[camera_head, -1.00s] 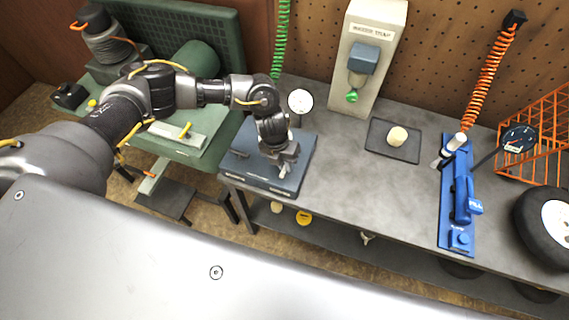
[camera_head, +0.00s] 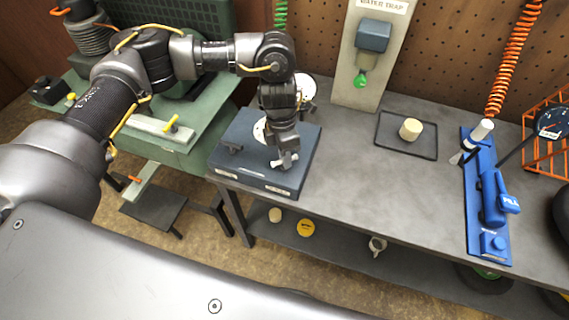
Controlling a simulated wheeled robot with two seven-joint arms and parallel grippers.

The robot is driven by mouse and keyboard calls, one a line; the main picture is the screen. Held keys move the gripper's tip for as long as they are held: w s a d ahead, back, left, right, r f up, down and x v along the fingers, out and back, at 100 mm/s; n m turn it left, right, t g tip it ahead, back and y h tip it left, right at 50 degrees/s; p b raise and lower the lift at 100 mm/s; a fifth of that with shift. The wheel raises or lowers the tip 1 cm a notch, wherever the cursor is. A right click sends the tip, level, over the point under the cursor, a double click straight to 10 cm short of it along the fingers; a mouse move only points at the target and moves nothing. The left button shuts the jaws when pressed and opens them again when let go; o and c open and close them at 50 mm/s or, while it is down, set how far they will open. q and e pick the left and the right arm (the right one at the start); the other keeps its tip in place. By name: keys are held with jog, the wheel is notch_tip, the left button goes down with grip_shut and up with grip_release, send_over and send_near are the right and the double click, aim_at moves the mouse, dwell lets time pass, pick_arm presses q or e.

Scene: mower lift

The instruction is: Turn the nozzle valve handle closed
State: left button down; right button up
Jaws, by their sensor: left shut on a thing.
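A dark blue-grey valve block (camera_head: 245,166) sits on the front left of the grey bench, with small labels on its front edge. My left gripper (camera_head: 285,158) points down at the block's right part. It is shut on a small light grey handle (camera_head: 287,163), apparently the nozzle valve handle. The fingers and wrist hide much of the handle, so its exact angle is hard to tell. A round white gauge (camera_head: 306,88) behind the block is partly hidden by my left arm. My right gripper is not in view.
A water trap panel (camera_head: 352,83) stands behind the bench. A dark tray (camera_head: 390,142) holds a cream cylinder (camera_head: 411,129). A blue tool stand (camera_head: 483,215) is at right, under an orange coiled hose (camera_head: 513,60). The bench middle (camera_head: 350,190) is clear.

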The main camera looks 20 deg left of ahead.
pick_arm(q)
jog(key=m+b, duration=0.3)
jog(key=m, duration=0.1)
jog(key=shift+f+m+y, duration=0.1)
jog(key=shift+m+y, duration=0.2)
jog(key=shift+y, duration=0.1)
jog(key=shift+d+m+y+b, duration=0.1)
jog(key=shift+m+y+b, duration=0.3)
jog(key=shift+m+b, duration=0.85)
jog(key=shift+m, duration=0.65)
jog(key=c, duration=1.5)
grip_release()
jog(key=shift+o, duration=0.2)
jog(key=shift+r, duration=0.2)
notch_tip(320, 180, up, 10)
jog(key=w, duration=0.2)
jog(key=shift+r+b, duration=0.25)
jog(key=shift+b, duration=0.1)
jog(key=shift+f, duration=0.1)
